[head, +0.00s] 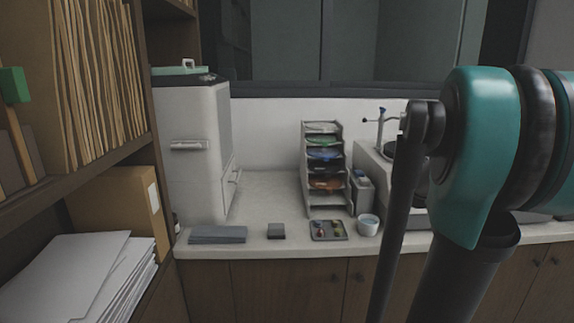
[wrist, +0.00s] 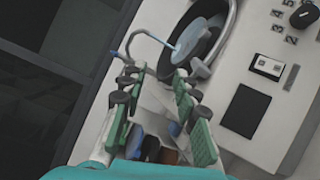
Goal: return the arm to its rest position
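My arm, with its teal joint (head: 480,150) and dark links, fills the right side of the head view and hides part of the counter there. My gripper (wrist: 157,82) shows in the wrist view, its two green-padded fingers spread apart. Nothing is held between them. Beyond the fingers lie a grey machine with a round dark opening (wrist: 205,65) and a pale blue disc (wrist: 198,38). The gripper itself does not show in the head view.
A white cabinet-like machine (head: 195,140) stands at the counter's left. A rack of coloured discs (head: 322,165), a small tray (head: 328,230) and a white cup (head: 368,224) stand mid-counter. Shelves with folders (head: 95,80) are close on the left. Some counter between the machine and rack is clear.

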